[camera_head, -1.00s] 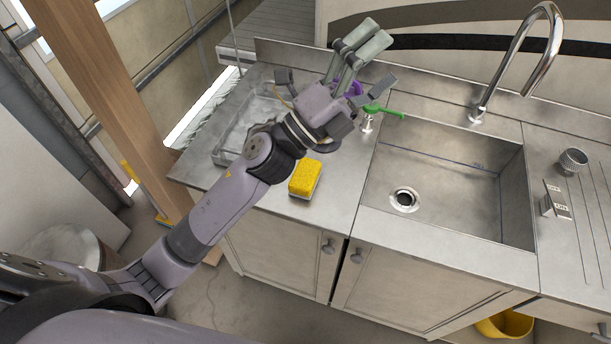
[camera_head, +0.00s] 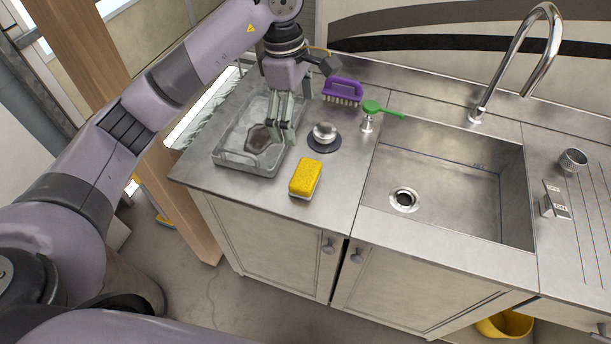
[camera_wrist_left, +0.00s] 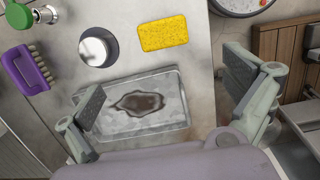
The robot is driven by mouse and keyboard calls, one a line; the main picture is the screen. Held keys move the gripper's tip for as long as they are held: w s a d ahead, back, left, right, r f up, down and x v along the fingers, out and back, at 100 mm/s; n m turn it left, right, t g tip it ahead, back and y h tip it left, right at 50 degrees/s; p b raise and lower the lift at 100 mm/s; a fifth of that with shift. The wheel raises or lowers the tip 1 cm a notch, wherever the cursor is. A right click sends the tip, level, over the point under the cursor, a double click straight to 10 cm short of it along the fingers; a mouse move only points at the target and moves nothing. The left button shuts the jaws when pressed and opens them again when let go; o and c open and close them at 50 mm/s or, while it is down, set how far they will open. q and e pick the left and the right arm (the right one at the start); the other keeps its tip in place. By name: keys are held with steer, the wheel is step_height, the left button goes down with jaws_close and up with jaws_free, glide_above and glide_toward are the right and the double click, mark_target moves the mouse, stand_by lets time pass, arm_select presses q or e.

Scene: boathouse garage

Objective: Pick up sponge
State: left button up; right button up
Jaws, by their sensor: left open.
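The yellow sponge (camera_head: 305,177), with a pale lower layer, lies on the steel counter left of the sink, near the front edge. In the left wrist view the sponge (camera_wrist_left: 163,33) shows at the top, beyond the fingers and roughly between them sideways. My left gripper (camera_head: 282,138) points down over the clear tray, behind and left of the sponge. In the left wrist view the gripper (camera_wrist_left: 168,92) has its fingers wide apart with nothing between them. My right gripper does not show.
A clear tray (camera_head: 227,157) with a dark brown stain stands left of the sponge. A metal knob on a dark disc (camera_head: 324,138), a purple brush (camera_head: 342,91) and a green-handled tool (camera_head: 383,110) are behind it. The sink (camera_head: 440,190) is to the right.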

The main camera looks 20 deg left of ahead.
arm_select(q)
steer(key=p, duration=0.4)
glide_above(306, 172)
steer(key=f, duration=1.1)
steer(key=shift+w+a+f, duration=0.2)
steer(key=shift+a, duration=0.05)
steer(key=f+p, duration=0.1)
steer(key=f, duration=0.2)
steer(key=f+p, duration=0.1)
steer(key=shift+s+d+f+p, duration=0.25)
steer(key=shift+s+f+p, duration=0.05)
steer(key=shift+p, duration=0.05)
steer(key=shift+w+f, duration=0.1)
steer(key=shift+f, duration=0.25)
steer(key=c, duration=1.2)
steer(key=shift+r, duration=0.1)
steer(key=shift+r+b, duration=0.3)
steer(key=shift+r, duration=0.3)
steer(key=shift+r+b, duration=2.35)
steer(key=shift+r, duration=7)
